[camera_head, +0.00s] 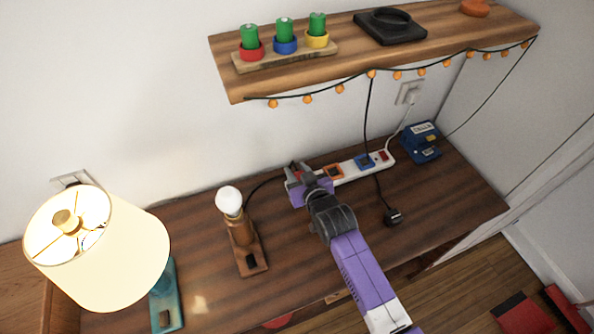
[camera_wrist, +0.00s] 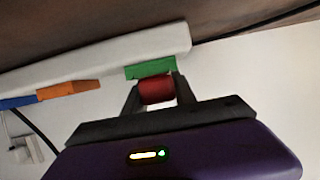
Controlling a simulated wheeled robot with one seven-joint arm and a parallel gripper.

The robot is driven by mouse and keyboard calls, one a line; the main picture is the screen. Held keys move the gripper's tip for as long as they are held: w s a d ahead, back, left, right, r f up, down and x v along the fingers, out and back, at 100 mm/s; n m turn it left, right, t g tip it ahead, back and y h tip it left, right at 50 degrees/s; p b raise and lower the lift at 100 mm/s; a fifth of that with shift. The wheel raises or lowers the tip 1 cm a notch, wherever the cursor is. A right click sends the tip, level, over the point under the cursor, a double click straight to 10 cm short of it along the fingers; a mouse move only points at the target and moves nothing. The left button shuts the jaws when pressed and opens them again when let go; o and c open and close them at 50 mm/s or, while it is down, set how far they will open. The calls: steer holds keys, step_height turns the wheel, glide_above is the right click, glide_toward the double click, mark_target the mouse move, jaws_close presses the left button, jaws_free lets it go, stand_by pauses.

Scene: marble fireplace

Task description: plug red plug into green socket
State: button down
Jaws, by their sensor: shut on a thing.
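My gripper (camera_wrist: 157,92) is shut on the red plug (camera_wrist: 157,90), which sits between its fingers in the wrist view. The plug is right in front of the green socket (camera_wrist: 150,69) at the end of the white power strip (camera_wrist: 110,52). The plug looks in contact with the socket, but I cannot tell how deep it sits.
Orange (camera_head: 334,172), blue (camera_head: 364,161) and red (camera_head: 383,156) sockets run along the strip. A bulb lamp (camera_head: 240,232) stands left of my arm. A black plug (camera_head: 392,216) lies right of it. A blue box (camera_head: 421,141) is at back right. A shelf (camera_head: 450,38) hangs above.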

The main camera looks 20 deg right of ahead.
steer(key=shift+s+f, duration=0.1)
steer(key=shift+f, duration=0.2)
steer(key=c, duration=0.9)
jaws_free()
steer(key=shift+r, duration=0.1)
